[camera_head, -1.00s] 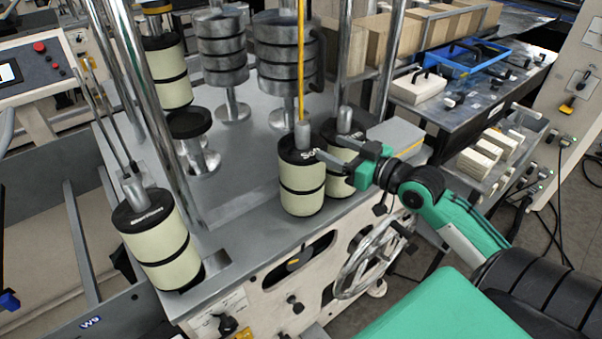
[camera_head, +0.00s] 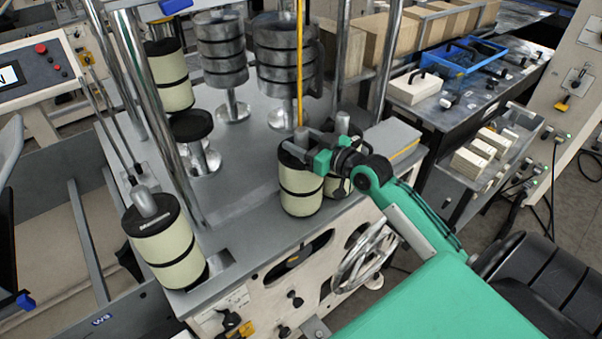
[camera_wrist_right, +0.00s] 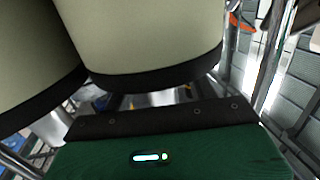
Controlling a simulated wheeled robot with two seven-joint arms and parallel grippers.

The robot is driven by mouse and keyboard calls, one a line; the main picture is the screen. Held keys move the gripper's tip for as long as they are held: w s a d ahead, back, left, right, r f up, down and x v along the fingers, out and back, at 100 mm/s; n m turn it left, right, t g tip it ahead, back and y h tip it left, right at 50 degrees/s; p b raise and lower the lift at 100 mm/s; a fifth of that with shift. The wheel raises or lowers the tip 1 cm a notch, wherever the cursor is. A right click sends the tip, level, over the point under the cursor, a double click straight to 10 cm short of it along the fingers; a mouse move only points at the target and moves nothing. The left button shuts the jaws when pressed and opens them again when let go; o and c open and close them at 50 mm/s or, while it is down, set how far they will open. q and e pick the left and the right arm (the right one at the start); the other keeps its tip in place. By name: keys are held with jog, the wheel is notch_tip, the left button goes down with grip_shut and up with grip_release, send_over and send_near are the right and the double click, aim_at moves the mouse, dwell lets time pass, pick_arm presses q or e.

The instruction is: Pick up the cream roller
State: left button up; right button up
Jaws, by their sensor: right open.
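Several cream rollers with black bands and black end caps stand on the grey machine top. One roller (camera_head: 301,194) is near the middle front, and another roller (camera_head: 336,187) stands close behind its right side, partly hidden by my right arm. A third roller (camera_head: 168,245) leans at the left front corner. A fourth roller (camera_head: 172,92) is at the back left. My right gripper (camera_head: 300,145) is open at the top of the middle roller, beside its shaft; contact is unclear. The right wrist view shows two rollers' lower parts close up, the nearer roller (camera_wrist_right: 150,40) above the green gripper body. My left gripper is not in view.
Stacked metal cylinders (camera_head: 284,60) and upright posts (camera_head: 345,60) stand behind the rollers. A handwheel (camera_head: 365,255) is on the machine's front. A side table (camera_head: 450,112) at right holds a blue tray (camera_head: 465,58) and blocks. The machine top between the left and middle rollers is clear.

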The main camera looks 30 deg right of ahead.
jog(key=shift+w, duration=0.25)
jog(key=shift+s, duration=0.1)
jog(key=shift+c, duration=0.5)
grip_shut()
dwell(0.7)
jog(key=shift+r, duration=0.1)
